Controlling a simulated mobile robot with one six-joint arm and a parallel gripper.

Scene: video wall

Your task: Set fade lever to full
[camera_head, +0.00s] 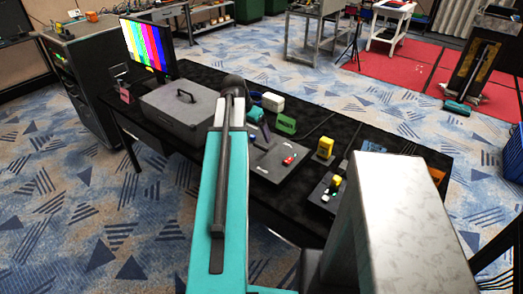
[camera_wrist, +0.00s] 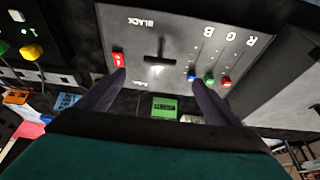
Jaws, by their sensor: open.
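The grey control panel (camera_wrist: 185,30) shows upside down in the wrist view, with the word BLACK on it. A black T-shaped lever (camera_wrist: 160,59), apparently the fade lever, stands near its middle. A red switch (camera_wrist: 118,60) is left of it. Blue (camera_wrist: 191,76), green (camera_wrist: 209,79) and red (camera_wrist: 226,82) slider knobs sit to the right, under R, G, B letters. My gripper (camera_wrist: 157,97) is open and empty; its dark fingers are spread to either side of the lever, apart from it in the picture. In the head view the panel (camera_head: 262,166) lies on the black table, partly behind my arm.
A grey case (camera_head: 178,112) and a colour-bar monitor (camera_head: 147,44) stand to the left on the table (camera_head: 333,118). A green device (camera_head: 285,124), a white device (camera_head: 272,102) and a yellow device (camera_head: 325,147) stand near the panel. Another small panel (camera_head: 327,192) lies to the right.

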